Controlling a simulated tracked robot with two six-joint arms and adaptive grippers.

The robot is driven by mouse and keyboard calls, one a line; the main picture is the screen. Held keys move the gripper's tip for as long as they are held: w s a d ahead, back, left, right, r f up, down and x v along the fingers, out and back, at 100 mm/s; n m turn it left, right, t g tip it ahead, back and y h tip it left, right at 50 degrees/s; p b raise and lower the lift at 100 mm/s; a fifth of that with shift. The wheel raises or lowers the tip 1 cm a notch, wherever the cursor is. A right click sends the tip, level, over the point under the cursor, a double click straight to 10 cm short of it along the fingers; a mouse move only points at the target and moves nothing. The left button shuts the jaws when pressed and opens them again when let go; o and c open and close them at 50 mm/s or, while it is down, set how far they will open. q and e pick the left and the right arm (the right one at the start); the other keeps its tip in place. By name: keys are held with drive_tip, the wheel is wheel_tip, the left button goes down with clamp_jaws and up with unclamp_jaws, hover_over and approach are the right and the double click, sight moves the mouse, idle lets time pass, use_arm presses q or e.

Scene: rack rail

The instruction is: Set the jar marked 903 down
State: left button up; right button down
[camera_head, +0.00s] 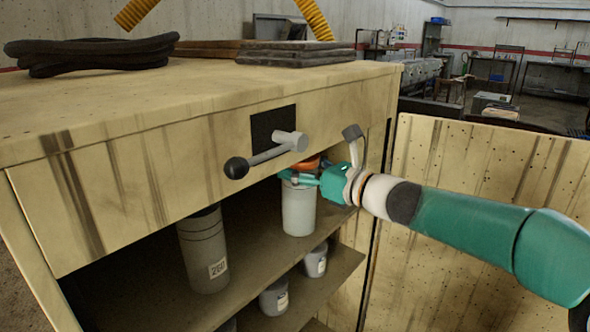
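A pale grey jar (299,210) with an orange lid (306,163) is at the upper shelf inside the cabinet. No number shows on its visible side, so I cannot read whether it is 903. My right gripper (299,178), teal, reaches in from the right with its fingers around the jar's neck, just under the lid. It appears shut on the jar, which is upright. The overhanging cabinet front partly hides the lid. I cannot tell whether the jar's base touches the upper shelf (255,250). My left gripper is not in view.
A taller grey jar marked 260 (203,250) stands left on the same shelf. Smaller jars (274,298) stand on the lower shelf. A lever handle with a black knob (236,168) juts from the cabinet front. The open door (470,165) is at right. Shelf space separates the two upper jars.

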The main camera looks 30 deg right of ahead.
drive_tip(key=shift+c, duration=0.7)
unclamp_jaws()
drive_tip(key=shift+s, duration=0.1)
drive_tip(key=v, duration=1.2)
drive_tip(key=shift+p, duration=0.35)
